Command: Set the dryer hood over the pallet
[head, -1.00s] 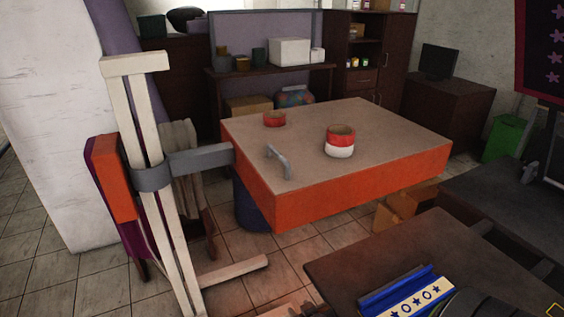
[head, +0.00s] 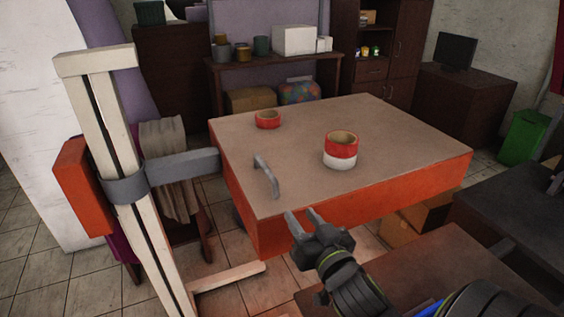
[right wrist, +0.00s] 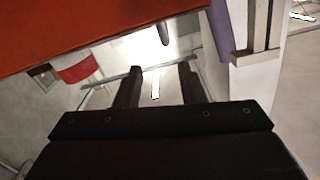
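The dryer hood (head: 365,205) is a wide box with a brown top and orange sides, held by a grey bracket on a white post. A grey handle (head: 266,176) stands near its front left edge. My right gripper (head: 301,213) is just in front of the hood's orange side, right of and below the handle, with its fingers apart and empty. In the right wrist view the hood's orange side (right wrist: 80,30) fills the upper left, and the open fingers (right wrist: 159,84) show nothing between them. I cannot make out the pallet. My left gripper is out of view.
A red and white cylinder (head: 341,150) and a red ring (head: 268,119) are on the hood's top. The white post (head: 105,130) stands left of the hood. A dark table (head: 430,265) is at the lower right. Tiled floor is open below the post.

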